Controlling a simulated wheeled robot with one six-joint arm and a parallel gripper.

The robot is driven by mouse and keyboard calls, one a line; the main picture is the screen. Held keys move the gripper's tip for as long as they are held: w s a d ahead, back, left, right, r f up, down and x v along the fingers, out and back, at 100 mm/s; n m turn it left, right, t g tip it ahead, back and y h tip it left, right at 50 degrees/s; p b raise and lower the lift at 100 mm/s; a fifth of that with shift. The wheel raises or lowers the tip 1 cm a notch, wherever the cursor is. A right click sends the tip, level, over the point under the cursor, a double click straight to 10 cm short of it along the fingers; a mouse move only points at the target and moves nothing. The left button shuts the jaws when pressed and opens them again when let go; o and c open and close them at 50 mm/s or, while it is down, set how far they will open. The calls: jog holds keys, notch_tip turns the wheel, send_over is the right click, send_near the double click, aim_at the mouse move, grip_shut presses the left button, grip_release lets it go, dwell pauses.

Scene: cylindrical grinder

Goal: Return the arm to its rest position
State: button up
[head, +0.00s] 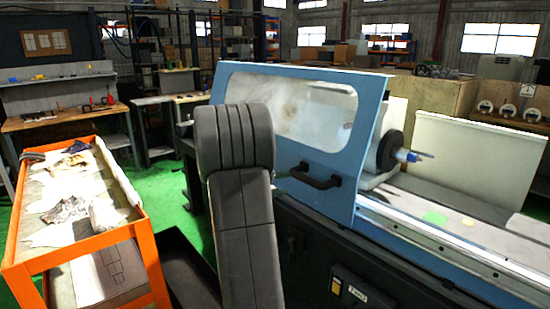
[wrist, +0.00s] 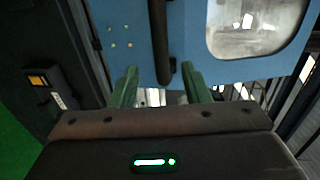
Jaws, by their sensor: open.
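My gripper (wrist: 159,82) shows in the wrist view with its two green fingers spread apart and nothing clamped between them. The dark door handle (wrist: 158,40) runs down from the top of that view, and its lower end appears between the fingertips. I cannot tell whether they touch. The handle also shows in the head view (head: 318,180) on the blue grinder door (head: 345,160). My grey arm stands in front of the door's left part, and my gripper is hidden in the head view.
An orange cart (head: 86,246) with cloths and papers stands at the left. The grinder's spindle (head: 388,152) and bed (head: 450,240) are exposed right of the door. A workbench (head: 65,117) stands behind. Green floor shows between cart and machine.

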aim_at(303, 180)
jog(key=p+x, duration=0.2)
jog(key=x, duration=0.9)
jog(key=shift+w+d+f, duration=0.1)
jog(key=shift+d+f, duration=0.05)
jog(key=shift+d, duration=0.15)
jog(key=shift+s+d, duration=0.25)
jog(key=shift+s, duration=0.2)
